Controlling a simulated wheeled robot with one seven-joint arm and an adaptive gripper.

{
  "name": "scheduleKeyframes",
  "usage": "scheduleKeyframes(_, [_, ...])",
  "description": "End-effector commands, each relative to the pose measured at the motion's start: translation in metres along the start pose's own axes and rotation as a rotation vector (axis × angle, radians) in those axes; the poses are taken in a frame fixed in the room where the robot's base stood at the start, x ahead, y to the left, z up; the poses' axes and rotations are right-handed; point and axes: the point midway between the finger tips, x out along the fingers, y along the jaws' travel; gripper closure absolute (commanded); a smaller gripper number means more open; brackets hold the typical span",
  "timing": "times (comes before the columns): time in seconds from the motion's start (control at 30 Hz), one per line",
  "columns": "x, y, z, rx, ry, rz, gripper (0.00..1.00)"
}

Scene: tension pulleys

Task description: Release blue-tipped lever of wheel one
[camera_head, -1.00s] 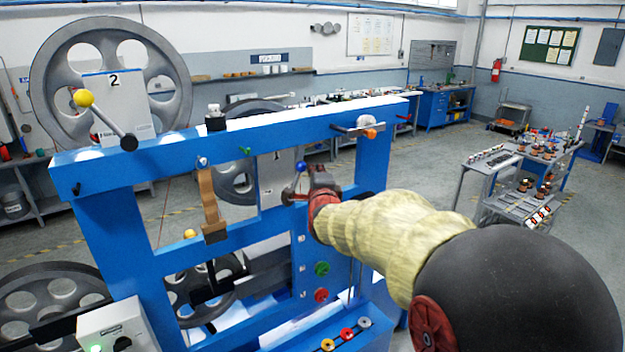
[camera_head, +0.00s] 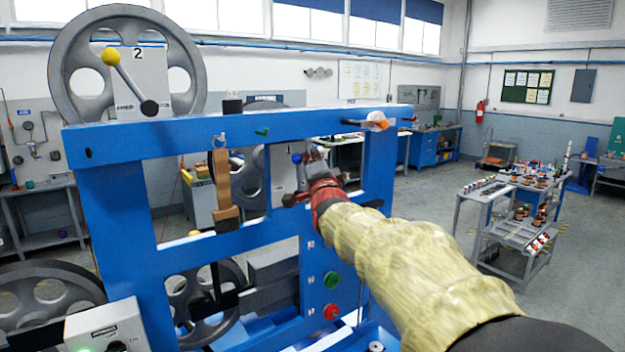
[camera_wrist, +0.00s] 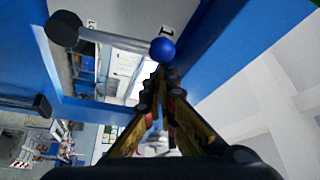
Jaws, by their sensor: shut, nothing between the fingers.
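The blue-tipped lever ends in a blue ball (camera_head: 297,158) in front of the plate marked 1, inside the blue frame (camera_head: 250,133). In the wrist view the blue ball (camera_wrist: 162,49) sits on a grey rod that runs left to a dark round pivot. Wheel one (camera_head: 242,185) shows partly behind the frame. My gripper (camera_head: 312,152) is just right of the ball in the head view. In the wrist view my gripper's fingertips (camera_wrist: 162,72) meet just below the ball, shut and empty. Whether they touch the ball I cannot tell.
A yellow-tipped lever (camera_head: 111,57) stands on wheel two (camera_head: 70,75) at the upper left. A wooden block (camera_head: 222,185) hangs in the frame. Green and red buttons (camera_head: 332,280) are on the frame below my arm. A grey cart (camera_head: 505,220) stands right, with open floor around it.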

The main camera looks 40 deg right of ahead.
Motion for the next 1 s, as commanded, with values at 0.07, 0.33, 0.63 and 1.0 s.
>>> scheduleKeyframes(0.07, [-0.003,0.005,0.005,-0.047,0.001,-0.027,1.00])
scheduleKeyframes(0.33, [-0.009,-0.001,0.017,-0.207,0.000,-0.110,1.00])
scheduleKeyframes(0.63, [-0.015,-0.008,0.028,-0.334,0.000,-0.178,1.00])
scheduleKeyframes(1.0, [-0.017,-0.011,0.033,-0.388,-0.001,-0.205,1.00])
